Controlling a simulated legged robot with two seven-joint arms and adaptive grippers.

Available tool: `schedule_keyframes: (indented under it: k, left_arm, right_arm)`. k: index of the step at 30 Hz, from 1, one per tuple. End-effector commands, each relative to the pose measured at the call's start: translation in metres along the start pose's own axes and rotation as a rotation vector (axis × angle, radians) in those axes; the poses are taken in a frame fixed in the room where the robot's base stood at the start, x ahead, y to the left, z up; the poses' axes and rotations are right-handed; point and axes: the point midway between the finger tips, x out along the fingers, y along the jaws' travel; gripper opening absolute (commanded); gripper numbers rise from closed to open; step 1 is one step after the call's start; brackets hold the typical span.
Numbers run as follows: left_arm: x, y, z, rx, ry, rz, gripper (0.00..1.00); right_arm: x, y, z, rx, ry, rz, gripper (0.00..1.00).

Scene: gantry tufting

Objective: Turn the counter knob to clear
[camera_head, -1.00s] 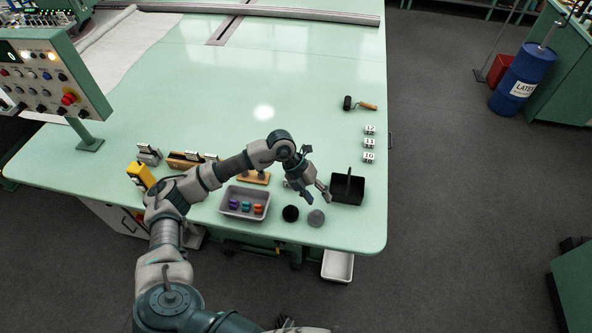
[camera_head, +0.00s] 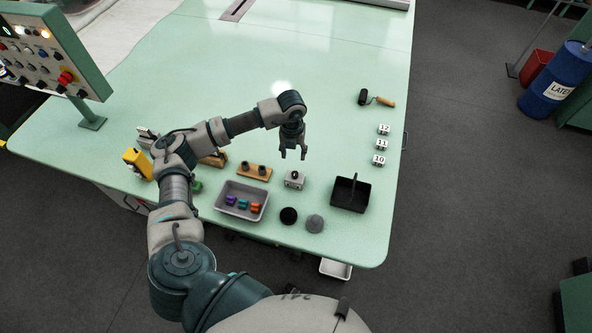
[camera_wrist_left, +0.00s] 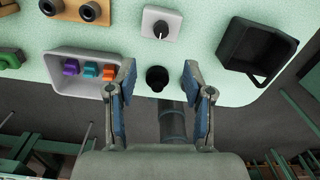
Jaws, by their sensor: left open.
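A small light grey box with a dark round knob, which looks like the counter (camera_head: 294,179), sits on the green table. In the left wrist view the counter's knob (camera_wrist_left: 160,29) is at the top centre, with a pale pointer mark too small to read. My left gripper (camera_head: 292,155) is open and empty, pointing down just beyond the counter in the head view. In the left wrist view its fingers (camera_wrist_left: 158,80) are spread wide, and nothing touches the knob. My right gripper is not in view.
Near the counter are a grey tray (camera_head: 219,205) with coloured pieces, a black ball (camera_head: 288,215), a grey cone-like piece (camera_head: 315,223), a black basket (camera_head: 350,194) and a wooden block with two dark knobs (camera_head: 254,171).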

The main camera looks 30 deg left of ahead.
Motion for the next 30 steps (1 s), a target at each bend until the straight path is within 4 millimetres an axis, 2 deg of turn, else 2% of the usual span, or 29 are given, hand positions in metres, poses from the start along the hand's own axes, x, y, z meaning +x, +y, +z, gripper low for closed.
schedule_keyframes:
  k: [1, 6, 12, 15, 21, 28, 29, 30]
  left_arm:
    - [0.014, 0.0, 0.0, -0.001, 0.004, 0.003, 0.52]
    - [0.054, -0.003, -0.001, 0.0, 0.004, 0.003, 0.52]
    - [0.093, -0.005, -0.003, 0.001, 0.0, 0.006, 0.52]
    - [0.107, -0.006, -0.002, 0.001, 0.0, 0.004, 0.52]
    - [0.121, -0.002, 0.0, 0.001, 0.0, 0.001, 0.52]
    - [0.122, -0.002, 0.0, 0.001, 0.0, 0.0, 0.52]
    - [0.121, -0.002, 0.0, 0.001, 0.0, 0.0, 0.49]
    - [0.121, -0.002, 0.0, 0.001, 0.0, 0.001, 0.39]
  right_arm:
    - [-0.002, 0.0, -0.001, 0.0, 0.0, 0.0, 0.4]
    - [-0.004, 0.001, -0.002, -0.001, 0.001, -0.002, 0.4]
    - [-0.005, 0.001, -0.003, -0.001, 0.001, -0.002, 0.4]
    - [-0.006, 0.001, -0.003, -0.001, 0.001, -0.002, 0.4]
    - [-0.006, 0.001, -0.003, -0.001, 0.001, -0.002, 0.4]
    - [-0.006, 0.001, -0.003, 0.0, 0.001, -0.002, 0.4]
    - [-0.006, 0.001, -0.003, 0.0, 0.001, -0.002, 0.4]
    - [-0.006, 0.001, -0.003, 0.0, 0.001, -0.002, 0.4]
